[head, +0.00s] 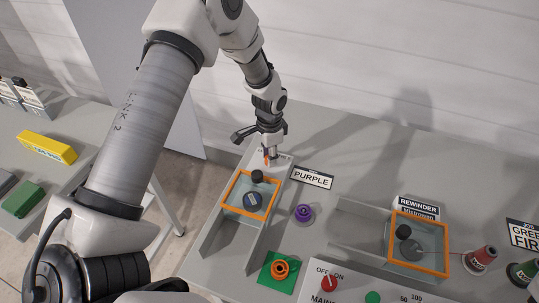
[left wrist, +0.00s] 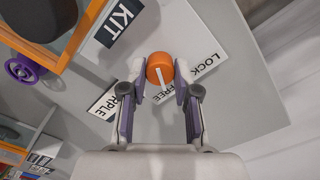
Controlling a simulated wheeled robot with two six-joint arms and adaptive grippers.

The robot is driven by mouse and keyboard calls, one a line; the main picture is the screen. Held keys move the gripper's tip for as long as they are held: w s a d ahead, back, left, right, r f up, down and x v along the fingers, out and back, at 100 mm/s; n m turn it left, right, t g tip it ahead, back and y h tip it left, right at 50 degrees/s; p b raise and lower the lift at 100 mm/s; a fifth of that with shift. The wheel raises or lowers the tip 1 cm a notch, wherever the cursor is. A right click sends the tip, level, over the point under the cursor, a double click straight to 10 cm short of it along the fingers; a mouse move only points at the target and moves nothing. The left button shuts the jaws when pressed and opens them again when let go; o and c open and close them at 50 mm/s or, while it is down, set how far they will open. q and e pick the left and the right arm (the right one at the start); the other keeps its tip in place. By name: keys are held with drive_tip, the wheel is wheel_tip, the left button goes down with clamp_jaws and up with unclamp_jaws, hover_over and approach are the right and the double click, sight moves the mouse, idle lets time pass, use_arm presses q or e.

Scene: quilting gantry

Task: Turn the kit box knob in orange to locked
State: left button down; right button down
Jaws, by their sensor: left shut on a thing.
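The kit box knob is an orange round knob (left wrist: 160,68) with a white pointer line, on a white plate (left wrist: 203,100) marked FREE and LOCK, in the left wrist view. The line points down toward FREE; LOCK is to the upper right. My left gripper (left wrist: 160,80) is shut on the knob, a finger on each side. In the head view my left gripper (head: 269,155) points down at the plate behind the orange-framed box, with a little orange showing between its fingers. A KIT label (left wrist: 119,20) lies beside the plate. My right gripper is not in view.
An orange-framed clear box (head: 233,206) stands just in front, beside a PURPLE sign (head: 311,177) and a purple spool (head: 303,213). A second framed box (head: 417,267) stands at right, near a red knob (head: 329,284). The table's back middle is clear.

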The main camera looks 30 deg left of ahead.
use_arm(q)
drive_tip(key=shift+n, duration=0.5)
drive_tip(key=n+p, duration=0.3)
drive_tip(key=n, duration=0.2)
drive_tip(key=shift+s, duration=0.1)
drive_tip(key=n+p, duration=0.2)
drive_tip(key=n, duration=0.4)
drive_tip(key=shift+f, duration=0.1)
idle(0.4)
drive_tip(key=c, duration=0.9)
unclamp_jaws()
drive_tip(key=shift+o, duration=0.2)
